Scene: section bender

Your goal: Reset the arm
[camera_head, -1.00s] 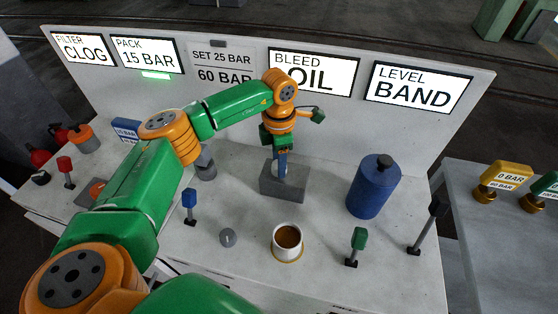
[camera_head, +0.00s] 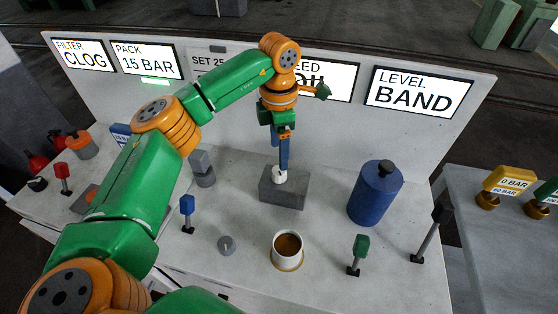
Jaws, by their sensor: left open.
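My left arm comes in from the left in green and orange, and reaches across the bench (camera_head: 325,195). My left gripper (camera_head: 284,160) is open and points down above a grey block (camera_head: 283,190). A small white piece (camera_head: 280,174) shows on top of the block, just below the fingertips. I cannot tell whether the fingers touch it. My right gripper is not in view.
A cup of brown liquid (camera_head: 287,262) stands in front of the block. A blue canister (camera_head: 376,193) is to the right. Blue (camera_head: 187,207), green (camera_head: 360,248) and black (camera_head: 440,213) levers stand on the bench. A sign panel (camera_head: 420,90) closes the back.

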